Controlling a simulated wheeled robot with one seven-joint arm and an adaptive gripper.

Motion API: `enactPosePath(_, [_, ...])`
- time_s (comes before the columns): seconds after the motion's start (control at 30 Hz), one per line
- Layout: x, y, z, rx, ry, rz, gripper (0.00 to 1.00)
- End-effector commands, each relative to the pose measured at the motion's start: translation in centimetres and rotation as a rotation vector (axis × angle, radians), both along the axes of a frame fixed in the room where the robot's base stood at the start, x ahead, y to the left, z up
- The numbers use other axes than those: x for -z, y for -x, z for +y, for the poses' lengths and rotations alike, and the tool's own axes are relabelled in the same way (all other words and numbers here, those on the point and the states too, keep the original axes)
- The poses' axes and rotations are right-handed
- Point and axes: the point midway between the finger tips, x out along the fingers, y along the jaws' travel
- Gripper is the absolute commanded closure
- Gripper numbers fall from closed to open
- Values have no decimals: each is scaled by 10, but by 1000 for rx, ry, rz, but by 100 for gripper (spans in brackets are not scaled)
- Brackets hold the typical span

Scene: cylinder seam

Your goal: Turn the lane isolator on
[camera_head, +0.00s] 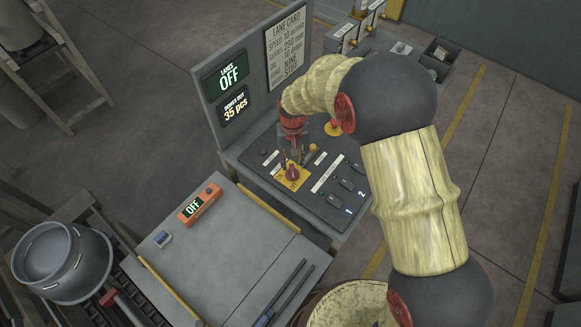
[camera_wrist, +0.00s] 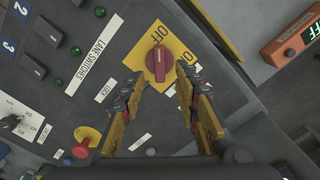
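The lane isolator is a red rotary knob (camera_wrist: 159,63) on a yellow plate (camera_wrist: 205,75) marked OFF and ON, set in the dark control panel. In the head view the knob (camera_head: 292,173) sits near the panel's front edge. In the wrist view the knob's grip bar runs roughly up and down the picture, in line with the OFF mark. My gripper (camera_wrist: 161,76) is open, with one finger on each side of the knob; I cannot tell if either touches it. In the head view my gripper (camera_head: 294,158) points down over the knob. The lanes display (camera_head: 228,78) reads OFF.
A red push-button with a yellow collar (camera_wrist: 85,142) is left of my gripper in the wrist view. Lane switches (camera_head: 346,184) sit right of the knob. An orange box (camera_head: 199,205) reading OFF rests on the grey table (camera_head: 225,260). A lane card (camera_head: 287,45) stands behind the panel.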

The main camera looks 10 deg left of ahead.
Motion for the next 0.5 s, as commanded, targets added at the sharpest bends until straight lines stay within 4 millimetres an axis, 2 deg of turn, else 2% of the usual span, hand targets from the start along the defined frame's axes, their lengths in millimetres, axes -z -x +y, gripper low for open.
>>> enactPosePath(0.03, [11,2,-1,0,2,6,68])
enactPosePath(0.2, [36,1,-1,-1,2,4,68])
enactPosePath(0.33, [50,1,-1,-1,2,4,68])
enactPosePath(0.5, [58,1,-1,-1,1,2,68])
